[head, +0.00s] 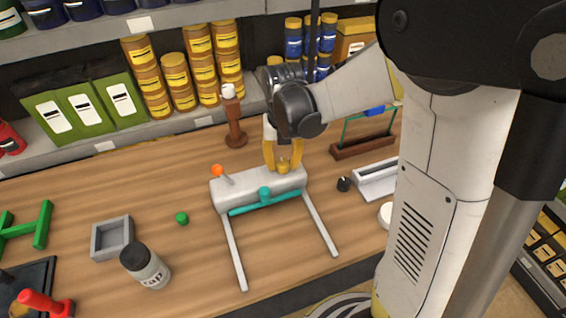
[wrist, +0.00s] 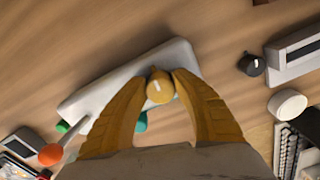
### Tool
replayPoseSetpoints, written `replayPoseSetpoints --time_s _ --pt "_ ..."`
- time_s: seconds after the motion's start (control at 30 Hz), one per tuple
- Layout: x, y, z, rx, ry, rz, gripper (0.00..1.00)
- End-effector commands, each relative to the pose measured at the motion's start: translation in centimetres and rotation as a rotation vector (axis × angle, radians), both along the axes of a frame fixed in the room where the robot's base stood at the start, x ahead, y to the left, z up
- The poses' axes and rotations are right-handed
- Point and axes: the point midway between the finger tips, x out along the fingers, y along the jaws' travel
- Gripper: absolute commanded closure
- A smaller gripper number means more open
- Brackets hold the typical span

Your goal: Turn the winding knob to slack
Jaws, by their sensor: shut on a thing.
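The pump (head: 228,192) is a pale grey rounded block on the wooden table, with two grey rails reaching toward the front edge. A yellow winding knob (head: 283,165) sits on its top, near the right end. My gripper (head: 284,160) has yellow fingers and points down over the pump. Its fingertips (wrist: 162,82) are shut on the knob, one on each side. An orange-tipped lever (head: 219,171) stands at the pump's left end. A teal bar (head: 264,201) runs along its front.
A small black knob (head: 343,184) and a pale grey tray (head: 378,180) lie right of the pump. A brown wooden stand (head: 235,125) is behind it. A green piece (head: 182,218), a grey square box (head: 112,238) and a labelled jar (head: 146,265) are to the left.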

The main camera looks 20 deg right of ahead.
Motion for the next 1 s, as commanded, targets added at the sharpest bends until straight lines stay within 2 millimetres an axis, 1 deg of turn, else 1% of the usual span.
replayPoseSetpoints --time_s 0.23,0.67,0.7,0.77,0.8,1.0 --pt "-0.05 0.03 -0.05 0.0 0.001 0.06 0.98" --pt "-0.05 0.03 -0.04 0.0 0.001 0.07 0.98" --pt "-0.05 0.03 -0.04 0.0 0.001 0.07 0.65" --pt "-0.05 0.03 -0.04 0.0 0.001 0.07 0.47" --pt "-0.05 0.02 -0.04 0.0 0.001 0.07 0.45" --pt "-0.02 0.03 -0.02 0.0 0.0 0.069 0.45"
